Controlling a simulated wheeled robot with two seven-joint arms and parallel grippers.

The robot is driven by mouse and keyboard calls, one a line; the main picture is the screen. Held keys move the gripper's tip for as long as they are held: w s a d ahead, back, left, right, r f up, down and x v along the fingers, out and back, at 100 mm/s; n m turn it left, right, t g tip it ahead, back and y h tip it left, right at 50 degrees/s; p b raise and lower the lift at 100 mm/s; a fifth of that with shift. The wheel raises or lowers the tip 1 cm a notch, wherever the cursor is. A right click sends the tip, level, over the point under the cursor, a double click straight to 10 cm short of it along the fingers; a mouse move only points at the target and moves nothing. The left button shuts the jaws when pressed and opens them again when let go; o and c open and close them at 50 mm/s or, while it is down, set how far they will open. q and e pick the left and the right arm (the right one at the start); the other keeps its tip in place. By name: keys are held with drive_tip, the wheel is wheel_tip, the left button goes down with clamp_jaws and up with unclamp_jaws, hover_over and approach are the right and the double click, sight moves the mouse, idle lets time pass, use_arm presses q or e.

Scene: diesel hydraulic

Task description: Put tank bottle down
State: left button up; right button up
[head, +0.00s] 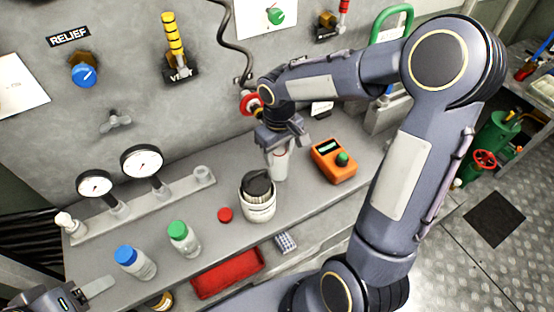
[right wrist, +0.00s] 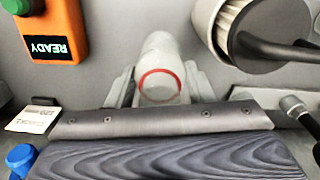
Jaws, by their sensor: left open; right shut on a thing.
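The tank bottle (head: 280,167) is a pale, whitish bottle, upright over the bench (head: 205,250) in the head view. My right gripper (head: 279,150) comes from above and is shut on it. In the right wrist view, the bottle (right wrist: 160,60) sits between the two fingers and shows a thin red ring at its near end. I cannot tell whether its base touches the bench. My left gripper (head: 85,295) is open and empty at the lower left, partly cut off by the picture edge.
A white pot (head: 259,208) with dark contents stands close left of the bottle; an orange meter (head: 334,161) is to its right. A red cap (head: 225,214), a green-capped bottle (head: 184,238) and a blue-capped bottle (head: 135,262) stand farther left. Gauges (head: 141,162) line the back.

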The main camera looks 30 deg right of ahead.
sight(279, 161)
wheel_tip(279, 161, down, 4)
drive_tip(key=shift+r, duration=0.15)
drive_tip(key=o, duration=1)
